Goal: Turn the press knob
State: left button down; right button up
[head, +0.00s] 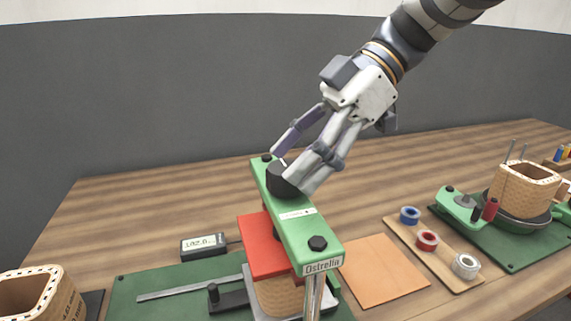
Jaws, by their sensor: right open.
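One finger is on the far left side and the other on the near right side, covering part of the knob. Whether the fingers touch it cannot be told. My left gripper is not in view.
A tan sheet (384,270) and a wooden holder (457,279) with tape rolls are to the right. The back left table is clear.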

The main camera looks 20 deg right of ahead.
jog(key=shift+x, duration=1.05)
jog(key=c, duration=1.1)
jog(key=shift+c, duration=0.2)
jog(key=shift+r+t, duration=0.1)
jog(key=shift+t, duration=0.2)
